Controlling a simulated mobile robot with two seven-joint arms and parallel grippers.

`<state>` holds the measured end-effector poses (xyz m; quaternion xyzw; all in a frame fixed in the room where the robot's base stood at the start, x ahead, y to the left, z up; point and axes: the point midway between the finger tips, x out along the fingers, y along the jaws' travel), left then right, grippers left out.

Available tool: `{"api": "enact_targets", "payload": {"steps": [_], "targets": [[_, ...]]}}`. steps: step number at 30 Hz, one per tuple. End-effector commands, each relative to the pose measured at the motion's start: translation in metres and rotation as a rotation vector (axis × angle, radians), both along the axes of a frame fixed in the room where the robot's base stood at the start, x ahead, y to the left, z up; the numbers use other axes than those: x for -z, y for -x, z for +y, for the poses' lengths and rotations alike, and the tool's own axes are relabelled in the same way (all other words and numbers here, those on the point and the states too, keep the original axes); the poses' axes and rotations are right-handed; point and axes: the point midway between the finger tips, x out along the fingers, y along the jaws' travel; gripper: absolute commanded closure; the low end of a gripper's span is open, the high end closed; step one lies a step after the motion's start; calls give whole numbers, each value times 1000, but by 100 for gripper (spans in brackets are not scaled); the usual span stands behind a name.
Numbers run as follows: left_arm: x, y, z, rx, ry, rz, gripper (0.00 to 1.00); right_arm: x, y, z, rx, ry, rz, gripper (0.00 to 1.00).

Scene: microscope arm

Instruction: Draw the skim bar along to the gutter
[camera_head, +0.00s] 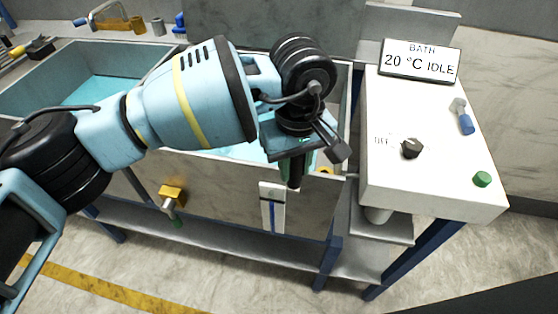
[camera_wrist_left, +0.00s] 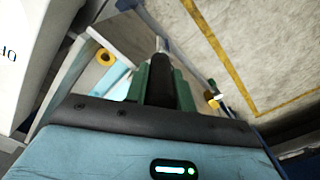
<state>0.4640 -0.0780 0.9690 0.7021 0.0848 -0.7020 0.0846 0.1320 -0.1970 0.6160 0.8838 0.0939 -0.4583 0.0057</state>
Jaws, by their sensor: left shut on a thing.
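My left gripper (camera_head: 297,178) is at the near wall of the bath, towards its right end. It is shut on a dark upright grip (camera_head: 295,172), which I take to be the skim bar's. In the left wrist view the dark grip (camera_wrist_left: 162,78) stands between the green fingers of the gripper (camera_wrist_left: 160,82). The rest of the bar is hidden behind my arm and hand. The bath (camera_head: 240,172) holds pale blue water (camera_head: 95,90). I cannot clearly make out the gutter. A yellow ring (camera_head: 325,170) sits at the bath's right end, also in the wrist view (camera_wrist_left: 106,57).
A white control box (camera_head: 440,150) with a display (camera_head: 420,62) reading "BATH 20 °C IDLE" stands close on the right. It has a dark knob (camera_head: 411,148) and a green button (camera_head: 482,179). A yellow tap (camera_head: 171,196) and a gauge (camera_head: 272,207) are on the bath's front.

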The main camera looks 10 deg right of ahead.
Motion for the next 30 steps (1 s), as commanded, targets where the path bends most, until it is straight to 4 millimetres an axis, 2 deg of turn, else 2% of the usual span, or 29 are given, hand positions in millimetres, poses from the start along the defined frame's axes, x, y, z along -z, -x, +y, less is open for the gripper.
{"api": "enact_targets", "payload": {"steps": [6,18,19,22,24,30], "targets": [[0,4,-11,2,0,1,100,1,-3,0,0,-1,-5,27],[-1,4,-12,1,1,1,100,1,-3,1,0,-2,-6,27],[-1,4,-12,1,1,1,71,1,-3,1,0,-2,-6,27],[0,4,-12,1,1,0,58,1,-3,1,0,-2,-6,27],[0,4,-12,1,0,0,53,1,-3,1,0,-2,-6,27],[0,4,-12,0,0,0,53,1,-3,1,0,-2,-5,27]]}}
